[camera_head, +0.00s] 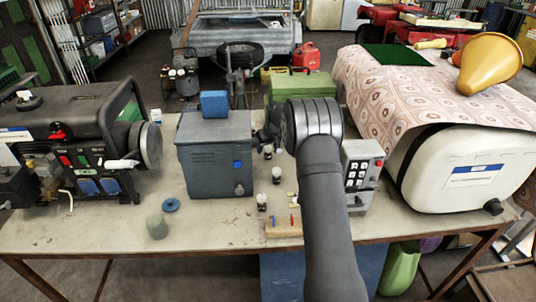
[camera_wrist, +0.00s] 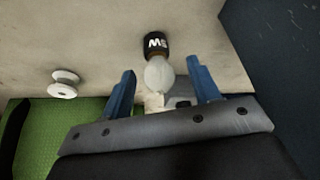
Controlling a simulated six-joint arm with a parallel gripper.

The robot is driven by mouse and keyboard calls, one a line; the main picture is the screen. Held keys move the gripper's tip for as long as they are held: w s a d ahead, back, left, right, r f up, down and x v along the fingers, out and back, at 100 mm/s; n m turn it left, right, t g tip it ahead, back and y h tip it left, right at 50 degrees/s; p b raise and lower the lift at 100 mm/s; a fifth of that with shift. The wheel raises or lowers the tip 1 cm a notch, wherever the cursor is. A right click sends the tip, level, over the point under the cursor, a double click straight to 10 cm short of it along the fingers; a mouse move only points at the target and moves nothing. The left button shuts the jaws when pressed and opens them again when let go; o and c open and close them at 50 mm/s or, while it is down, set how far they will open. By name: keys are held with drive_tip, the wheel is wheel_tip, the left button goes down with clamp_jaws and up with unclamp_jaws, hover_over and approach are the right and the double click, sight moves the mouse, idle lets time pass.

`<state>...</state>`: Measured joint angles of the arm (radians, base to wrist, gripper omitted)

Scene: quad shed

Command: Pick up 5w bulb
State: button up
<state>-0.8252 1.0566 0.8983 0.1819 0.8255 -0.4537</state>
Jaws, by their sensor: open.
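The 5w bulb (camera_wrist: 159,74) shows in the wrist view with a clear rounded glass end and a black base marked 5W, seen upside down. My gripper (camera_wrist: 161,67) has two blue fingers spread apart, one on each side of the bulb's glass, with visible gaps. The gripper is open and holds nothing. In the head view, several small bulbs with black bases stand on the table, including one at the front (camera_head: 261,200) and one behind it (camera_head: 277,175). Which of them is the 5w bulb cannot be told there. My arm hides most of the gripper there.
A blue-grey metal box (camera_head: 214,160) stands close by and also shows in the wrist view (camera_wrist: 280,50). A green case (camera_head: 300,90) is behind. A grey keypad box (camera_head: 358,175) is to the right. A white spool-shaped object (camera_wrist: 63,84) lies near the bulb.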

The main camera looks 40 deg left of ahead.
drive_tip(key=shift+a+f, duration=0.15)
drive_tip(key=shift+f, duration=0.15)
drive_tip(key=shift+c, duration=0.5)
drive_tip(key=c, duration=1)
drive_tip(key=shift+r, duration=0.1)
